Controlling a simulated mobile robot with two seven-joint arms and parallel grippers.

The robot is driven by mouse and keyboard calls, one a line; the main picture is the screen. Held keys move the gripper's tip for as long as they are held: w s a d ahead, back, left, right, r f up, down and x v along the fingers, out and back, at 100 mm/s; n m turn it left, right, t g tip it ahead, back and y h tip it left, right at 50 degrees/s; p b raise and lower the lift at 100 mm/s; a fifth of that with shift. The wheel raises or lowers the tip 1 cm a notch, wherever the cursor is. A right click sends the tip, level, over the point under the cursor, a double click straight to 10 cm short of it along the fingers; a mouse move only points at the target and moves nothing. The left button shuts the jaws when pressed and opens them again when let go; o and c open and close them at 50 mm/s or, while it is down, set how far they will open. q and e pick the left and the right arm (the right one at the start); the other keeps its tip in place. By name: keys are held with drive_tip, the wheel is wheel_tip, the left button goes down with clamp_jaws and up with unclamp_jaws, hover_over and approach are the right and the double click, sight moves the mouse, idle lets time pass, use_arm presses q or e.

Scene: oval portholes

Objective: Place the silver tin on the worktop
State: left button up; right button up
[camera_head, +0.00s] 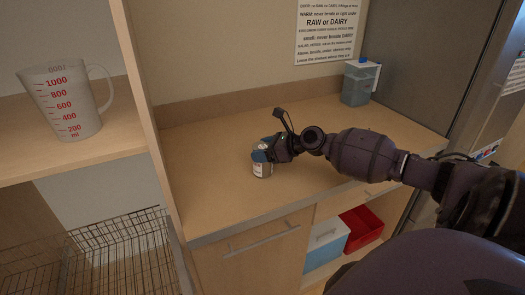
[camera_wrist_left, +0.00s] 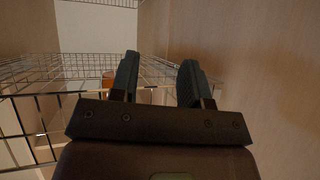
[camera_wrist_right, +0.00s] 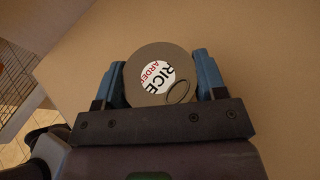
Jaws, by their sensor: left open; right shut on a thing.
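The silver tin (camera_head: 262,168) is upright at the worktop (camera_head: 215,195), towards its left half. I cannot tell whether its base touches the surface. My right gripper (camera_head: 264,152) is shut on the tin from above.
A blue-capped container (camera_head: 358,84) stands at the worktop's back right. A measuring jug (camera_head: 62,100) stands on the left shelf, beyond an upright panel (camera_head: 150,110). A wire basket (camera_head: 95,255) is at lower left. Blue (camera_head: 325,243) and red (camera_head: 362,228) bins sit below. Worktop around the tin is clear.

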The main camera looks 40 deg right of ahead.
drive_tip(key=shift+r, duration=0.1)
drive_tip(key=o, duration=1.2)
drive_tip(key=p+v, duration=0.1)
drive_tip(key=v, duration=1.1)
drive_tip(key=shift+d, duration=0.15)
